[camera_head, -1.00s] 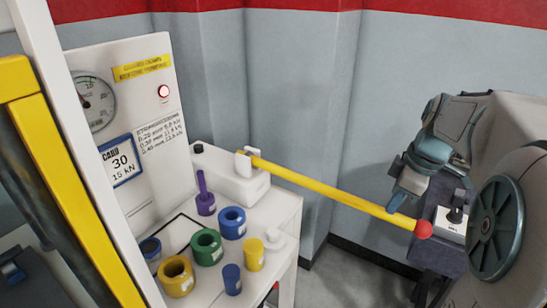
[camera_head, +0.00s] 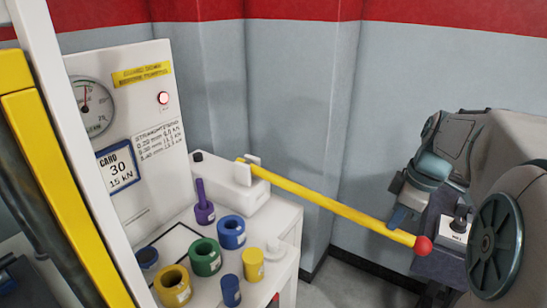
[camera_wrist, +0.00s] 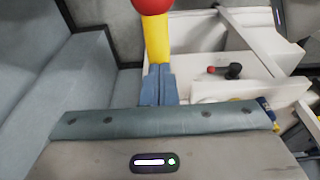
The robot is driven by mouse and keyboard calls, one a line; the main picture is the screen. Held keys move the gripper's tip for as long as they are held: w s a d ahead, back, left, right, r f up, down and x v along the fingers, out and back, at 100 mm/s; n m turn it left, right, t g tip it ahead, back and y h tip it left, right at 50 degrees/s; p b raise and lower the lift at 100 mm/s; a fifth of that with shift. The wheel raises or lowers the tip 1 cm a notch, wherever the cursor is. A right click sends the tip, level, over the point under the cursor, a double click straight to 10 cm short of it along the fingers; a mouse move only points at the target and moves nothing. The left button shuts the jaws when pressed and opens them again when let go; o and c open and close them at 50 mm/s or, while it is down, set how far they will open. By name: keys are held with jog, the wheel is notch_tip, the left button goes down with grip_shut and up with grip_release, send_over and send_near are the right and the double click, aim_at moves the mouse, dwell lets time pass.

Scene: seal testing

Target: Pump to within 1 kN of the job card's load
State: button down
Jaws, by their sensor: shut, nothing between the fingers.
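The pump lever (camera_head: 330,206) is a yellow bar with a red knob (camera_head: 423,244), sloping down to the right from the white pump block (camera_head: 238,196). My gripper (camera_head: 399,218) is shut and empty, its blue fingertips at the lever just short of the knob. In the wrist view the fingertips (camera_wrist: 158,82) meet the yellow lever (camera_wrist: 157,42); I cannot tell whether they press on it. The job card (camera_head: 118,166) reads 30 and 15 kN. The round gauge (camera_head: 92,108) has a needle pointing roughly up; its exact reading is too small to tell.
A yellow frame post (camera_head: 60,190) stands at left. Grey walls lie behind the lever.

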jog(key=shift+f, duration=0.3)
notch_tip(320, 180, up, 19)
jog(key=s+d+p, duration=0.2)
jog(key=d+p, duration=0.1)
jog(key=p, duration=1)
jog(key=shift+p, duration=0.35)
jog(key=shift+f, duration=0.1)
jog(key=shift+a, duration=0.15)
